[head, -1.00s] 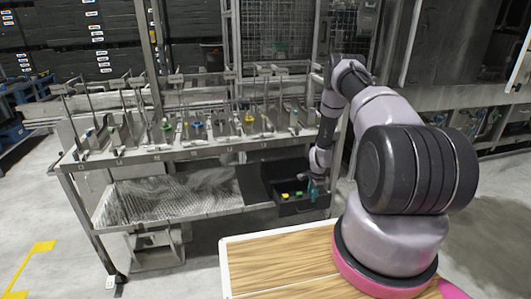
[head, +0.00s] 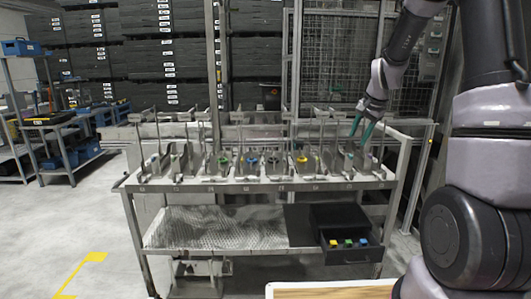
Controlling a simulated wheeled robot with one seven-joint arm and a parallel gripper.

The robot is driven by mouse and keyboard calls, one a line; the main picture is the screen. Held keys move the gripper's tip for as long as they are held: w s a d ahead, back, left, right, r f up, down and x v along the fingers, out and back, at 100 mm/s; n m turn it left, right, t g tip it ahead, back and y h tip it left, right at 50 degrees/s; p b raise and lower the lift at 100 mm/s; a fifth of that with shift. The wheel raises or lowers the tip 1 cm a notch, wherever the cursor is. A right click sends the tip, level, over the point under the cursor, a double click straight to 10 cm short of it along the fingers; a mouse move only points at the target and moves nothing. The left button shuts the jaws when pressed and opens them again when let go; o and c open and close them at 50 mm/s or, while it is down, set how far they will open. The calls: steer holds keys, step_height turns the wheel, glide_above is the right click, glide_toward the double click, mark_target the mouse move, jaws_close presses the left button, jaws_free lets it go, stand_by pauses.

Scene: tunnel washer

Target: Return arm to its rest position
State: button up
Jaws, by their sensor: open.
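My gripper (head: 363,130) has teal fingers that point down and stand apart with nothing between them. It is in front of or above the right end of the rack table (head: 265,186); the exact depth is hard to tell. My arm rises on the right side of the head view, bent over at the top, with its upper part cut off by the picture's edge.
The rack table holds several upright fixtures with coloured rings. A dark open drawer (head: 352,257) with small yellow, green and blue items sits under its right end. A mesh cage (head: 340,65) stands behind. Grey floor (head: 85,220) is clear at left.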

steer(key=s+a+r+n, duration=0.2)
steer(key=s+r, duration=0.3)
steer(key=s, duration=0.5)
steer(key=s+a+r+n+t, duration=0.1)
steer(key=s+a+r+n, duration=0.1)
steer(key=s+r, duration=0.4)
steer(key=s+a+r+n+t, duration=0.1)
steer(key=s+r, duration=0.4)
steer(key=s, duration=1)
steer(key=shift+s+a+r+n+y, duration=0.25)
steer(key=shift+a+r+n+y, duration=0.15)
steer(key=shift+a+n, duration=0.6)
steer(key=shift+a+m, duration=0.2)
steer(key=shift+m, duration=0.1)
stand_by(1.2)
